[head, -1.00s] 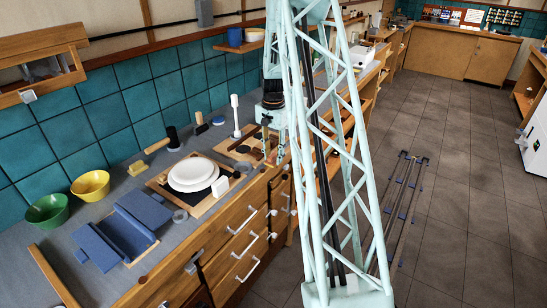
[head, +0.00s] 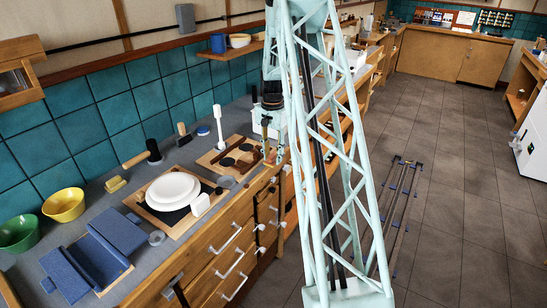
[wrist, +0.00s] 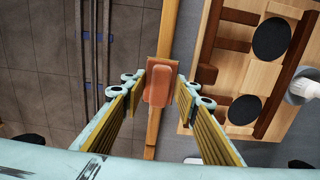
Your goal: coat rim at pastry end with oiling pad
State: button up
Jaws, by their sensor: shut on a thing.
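My gripper (wrist: 158,100) is shut on a reddish-brown block, the oiling pad (wrist: 158,85), which sits between its yellow-lined fingers in the wrist view. Behind the pad, the counter's wooden front rim (wrist: 168,35) runs up the picture. The pad overlaps the rim in view; whether it touches cannot be told. In the head view my gripper (head: 270,147) is at the counter's front edge, beside a board with dark discs (head: 212,160). The pad is too small to make out clearly there.
The board holds dark discs and brown bars (wrist: 285,75), close right of my gripper. Stacked white plates (head: 172,188), a blue folded stand (head: 95,258), and yellow (head: 63,205) and green (head: 18,234) bowls stand farther along the counter. Drawer handles (head: 226,238) project from the front. The floor is mostly clear.

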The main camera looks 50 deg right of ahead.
jog(key=r, duration=0.1)
jog(key=r+p, duration=0.1)
jog(key=r, duration=0.2)
jog(key=shift+a+r, duration=0.25)
jog(key=shift+r, duration=0.05)
jog(key=shift+w+d+r+p, duration=0.1)
jog(key=shift+d+r+p, duration=0.05)
jog(key=shift+r+p, duration=0.75)
jog(key=shift+r, duration=0.85)
